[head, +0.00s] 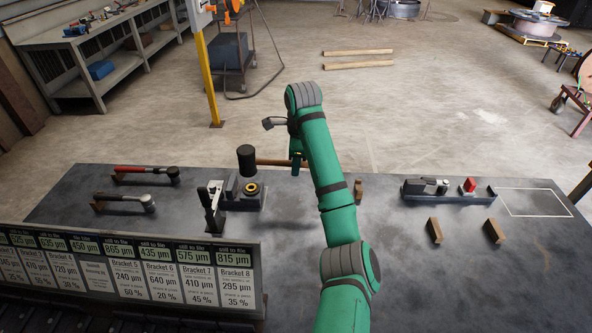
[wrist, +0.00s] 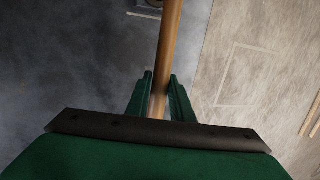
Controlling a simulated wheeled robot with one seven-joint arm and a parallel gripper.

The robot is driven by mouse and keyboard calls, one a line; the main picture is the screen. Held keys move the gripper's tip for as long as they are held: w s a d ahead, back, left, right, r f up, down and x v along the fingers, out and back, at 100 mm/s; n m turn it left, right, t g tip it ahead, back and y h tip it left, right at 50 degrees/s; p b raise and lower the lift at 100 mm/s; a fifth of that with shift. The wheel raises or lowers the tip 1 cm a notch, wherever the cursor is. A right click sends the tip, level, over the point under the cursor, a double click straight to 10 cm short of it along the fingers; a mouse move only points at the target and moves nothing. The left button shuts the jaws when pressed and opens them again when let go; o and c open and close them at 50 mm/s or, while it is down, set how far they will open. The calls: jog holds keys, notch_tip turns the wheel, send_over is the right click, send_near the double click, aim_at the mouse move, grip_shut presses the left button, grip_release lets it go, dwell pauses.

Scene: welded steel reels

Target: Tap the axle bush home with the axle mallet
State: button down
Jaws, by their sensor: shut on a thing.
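My gripper (head: 298,162) is shut on the wooden handle of the axle mallet and holds it above the bench. The handle (wrist: 169,45) runs between the fingers (wrist: 160,90) in the wrist view. The mallet's black head (head: 246,158) is at the left end of the handle, in the head view just above and behind the axle bush. The axle bush looks like a yellow ring (head: 251,188) in a dark fixture (head: 232,190). I cannot tell the height gap between head and bush. The mallet head is not visible in the wrist view.
A toggle clamp (head: 211,208) stands at the fixture's left. A red-handled hammer (head: 146,173) and a black-handled one (head: 128,200) lie on rests at left. A sign board (head: 130,270) edges the front left. Wooden blocks (head: 434,231) and a tool tray (head: 448,192) are at right.

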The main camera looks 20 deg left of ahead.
jog(key=shift+w+a+v, duration=0.1)
jog(key=shift+w+v, duration=0.05)
jog(key=shift+v, duration=0.6)
jog(key=shift+w+a+v, duration=0.1)
jog(key=shift+v, duration=0.7)
jog(key=shift+w+a+v, duration=0.1)
jog(key=shift+w+v, duration=0.05)
jog(key=shift+v, duration=0.6)
jog(key=shift+r, duration=0.1)
